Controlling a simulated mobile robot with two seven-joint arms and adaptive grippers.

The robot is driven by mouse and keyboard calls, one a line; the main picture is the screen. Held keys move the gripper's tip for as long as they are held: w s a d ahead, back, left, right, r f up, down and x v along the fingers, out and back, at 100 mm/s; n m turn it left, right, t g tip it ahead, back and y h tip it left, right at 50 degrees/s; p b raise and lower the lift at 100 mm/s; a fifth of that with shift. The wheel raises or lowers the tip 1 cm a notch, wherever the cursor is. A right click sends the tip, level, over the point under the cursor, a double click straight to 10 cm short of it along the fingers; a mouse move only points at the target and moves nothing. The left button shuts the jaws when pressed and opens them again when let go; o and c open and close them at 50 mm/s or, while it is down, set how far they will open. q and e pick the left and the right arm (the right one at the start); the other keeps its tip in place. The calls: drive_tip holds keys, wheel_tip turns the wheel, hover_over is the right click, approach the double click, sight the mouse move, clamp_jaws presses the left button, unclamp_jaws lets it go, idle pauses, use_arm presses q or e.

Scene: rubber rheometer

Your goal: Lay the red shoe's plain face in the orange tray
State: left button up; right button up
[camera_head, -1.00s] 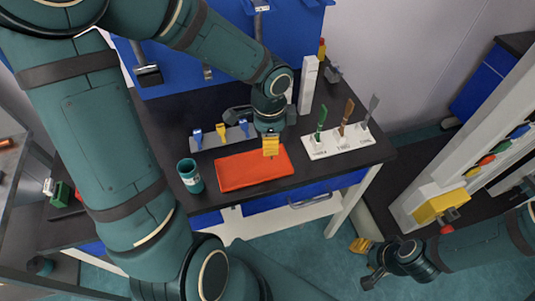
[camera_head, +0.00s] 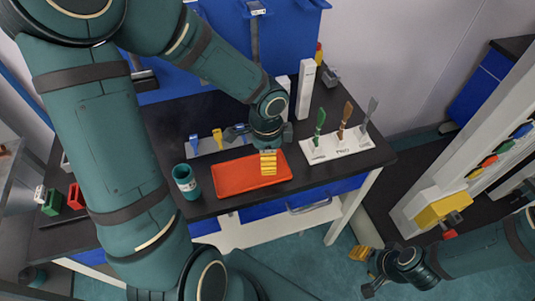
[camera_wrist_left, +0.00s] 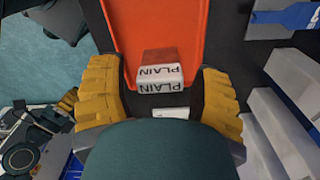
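The red shoe (camera_wrist_left: 160,56) is a small block with a red top and white bands lettered PLAIN. In the left wrist view it shows at the near end of the orange tray (camera_wrist_left: 120,20), between my left fingers. Whether it rests on the tray floor is unclear. My left gripper (camera_wrist_left: 162,88) is open, with a gap between the shoe and each yellow finger. In the head view the left gripper (camera_head: 268,164) is over the far right part of the tray (camera_head: 235,180) and hides the shoe. My right gripper (camera_head: 364,270) is at lower right, away from the table; its fingers are unclear.
A teal cup (camera_head: 186,182) stands left of the tray. Blue and yellow tools on a grey rack (camera_head: 207,143) are behind it. A white rack (camera_head: 345,146) with upright green, brown and grey tools is to the right, near a white post (camera_head: 306,88).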

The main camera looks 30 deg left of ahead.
use_arm(q)
drive_tip(key=shift+r, duration=0.1)
drive_tip(key=shift+r+p, duration=0.25)
drive_tip(key=shift+p, duration=0.05)
wheel_tip(320, 180, up, 12)
drive_tip(key=p, duration=0.3)
drive_tip(key=shift+f+p, duration=0.15)
drive_tip(key=shift+p, duration=0.2)
drive_tip(key=shift+s+a, duration=0.1)
